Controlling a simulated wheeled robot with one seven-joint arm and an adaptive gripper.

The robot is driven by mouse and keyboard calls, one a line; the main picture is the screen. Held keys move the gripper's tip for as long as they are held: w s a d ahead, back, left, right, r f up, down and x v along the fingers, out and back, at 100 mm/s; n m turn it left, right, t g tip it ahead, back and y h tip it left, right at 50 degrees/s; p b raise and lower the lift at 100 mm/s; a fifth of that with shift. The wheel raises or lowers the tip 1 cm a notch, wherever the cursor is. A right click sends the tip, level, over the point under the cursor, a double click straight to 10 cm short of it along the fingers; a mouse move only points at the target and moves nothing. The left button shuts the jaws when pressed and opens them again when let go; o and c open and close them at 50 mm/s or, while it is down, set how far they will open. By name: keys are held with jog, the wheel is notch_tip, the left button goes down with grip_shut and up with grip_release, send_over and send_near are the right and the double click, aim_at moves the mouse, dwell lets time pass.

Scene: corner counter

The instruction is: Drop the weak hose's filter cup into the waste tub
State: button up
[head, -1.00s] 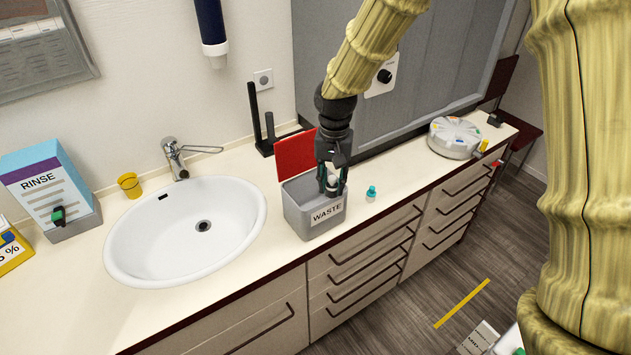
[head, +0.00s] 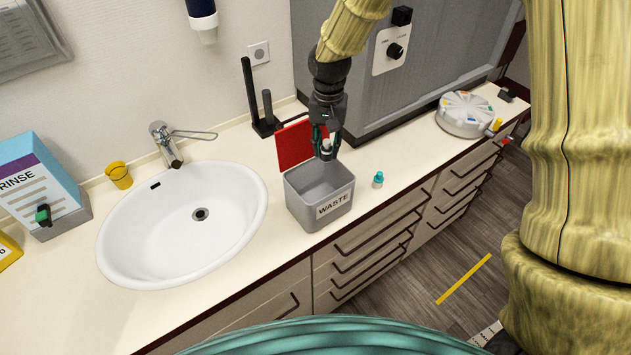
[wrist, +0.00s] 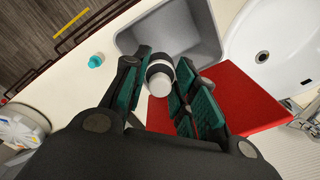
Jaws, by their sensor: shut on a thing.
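My gripper (head: 326,146) is shut on a small white and dark cup (head: 326,153), and the fingers hide part of it. In the wrist view my gripper (wrist: 160,92) has teal-padded fingers on either side of the cup (wrist: 160,78). The grey waste tub (head: 303,203), labelled WASTE, stands on the counter with its red lid (head: 294,146) open at the back. The cup is held above the tub's back part, near the lid. In the wrist view the tub (wrist: 207,35) lies just beyond the cup.
A black stand (head: 262,115) is behind the tub. A round white device (head: 466,122) sits farther right.

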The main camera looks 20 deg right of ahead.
aim_at(325, 151)
jog(key=f, duration=0.1)
jog(key=w+f, duration=0.1)
jog(key=f, duration=0.1)
jog(key=shift+w, duration=0.2)
jog(key=shift+s, duration=0.5)
jog(key=shift+w+f, duration=0.1)
jog(key=shift+w, duration=0.15)
jog(key=o, duration=1)
jog(key=shift+c, duration=0.2)
jog(key=shift+s+a, duration=0.1)
jog(key=shift+s, duration=0.05)
jog(key=shift+w+r, duration=0.2)
jog(key=shift+r, duration=0.15)
notch_tip(325, 151, up, 12)
jog(key=shift+s+f, duration=0.15)
jog(key=shift+f, duration=0.1)
